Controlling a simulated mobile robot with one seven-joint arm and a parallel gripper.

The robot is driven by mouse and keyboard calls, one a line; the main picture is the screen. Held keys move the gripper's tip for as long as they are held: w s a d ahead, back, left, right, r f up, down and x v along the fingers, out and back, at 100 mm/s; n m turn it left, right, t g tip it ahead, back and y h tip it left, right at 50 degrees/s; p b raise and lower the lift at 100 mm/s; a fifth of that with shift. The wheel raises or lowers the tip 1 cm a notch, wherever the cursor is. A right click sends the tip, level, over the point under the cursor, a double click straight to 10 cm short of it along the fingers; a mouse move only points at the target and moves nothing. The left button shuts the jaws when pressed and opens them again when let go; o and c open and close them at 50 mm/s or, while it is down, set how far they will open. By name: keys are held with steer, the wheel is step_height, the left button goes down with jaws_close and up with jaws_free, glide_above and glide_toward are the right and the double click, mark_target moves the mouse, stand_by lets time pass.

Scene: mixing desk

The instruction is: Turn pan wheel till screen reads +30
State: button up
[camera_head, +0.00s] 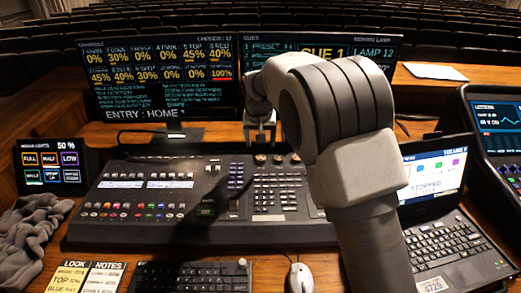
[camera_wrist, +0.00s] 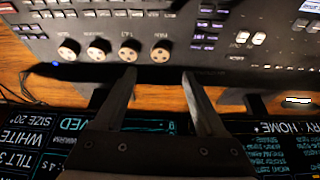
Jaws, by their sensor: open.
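The pan wheel (camera_wrist: 160,52) is a small round pale knob, at one end of a row of similar wheels on the dark mixing desk (camera_wrist: 110,15) in the wrist view; its label reads PAN, upside down. In the head view it shows as the leftmost wheel (camera_head: 260,159). My gripper (camera_wrist: 158,76) is open and empty, its fingertips apart from the wheel, towards the monitors. In the head view my gripper (camera_head: 261,136) is above the desk's back edge. The right screen (camera_head: 325,49) shows CUE 1 and LAMP 12; my arm covers part, and I cannot read a pan value.
The tilt wheel (camera_wrist: 128,51) is close beside the pan wheel. The left monitor (camera_head: 160,80) stands behind the desk. A laptop (camera_head: 440,215), a mouse (camera_head: 300,277), a keyboard (camera_head: 190,276) and a grey cloth (camera_head: 32,230) lie around it.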

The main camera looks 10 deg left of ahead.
steer(key=v, duration=0.8)
steer(key=shift+r, duration=0.25)
steer(key=shift+d, duration=0.1)
steer(key=s+d+r+p, duration=0.1)
steer(key=s+d+r, duration=0.3)
steer(key=d, duration=0.2)
steer(key=s+d+r+m+p, duration=0.1)
steer(key=s+d+r, duration=0.25)
steer(key=d, duration=0.25)
steer(key=s+d+r+p, duration=0.1)
steer(key=s+d+r, duration=0.25)
steer(key=d, duration=0.25)
steer(key=s+d, duration=0.3)
steer(key=s, duration=0.4)
steer(key=s+d+f+p, duration=0.1)
steer(key=s+d, duration=0.3)
steer(key=s, duration=0.3)
steer(key=s+d+f+m+t, duration=0.1)
steer(key=s+d, duration=0.3)
steer(key=s, duration=0.3)
steer(key=shift+d+h, duration=0.2)
steer(key=shift+h, duration=0.2)
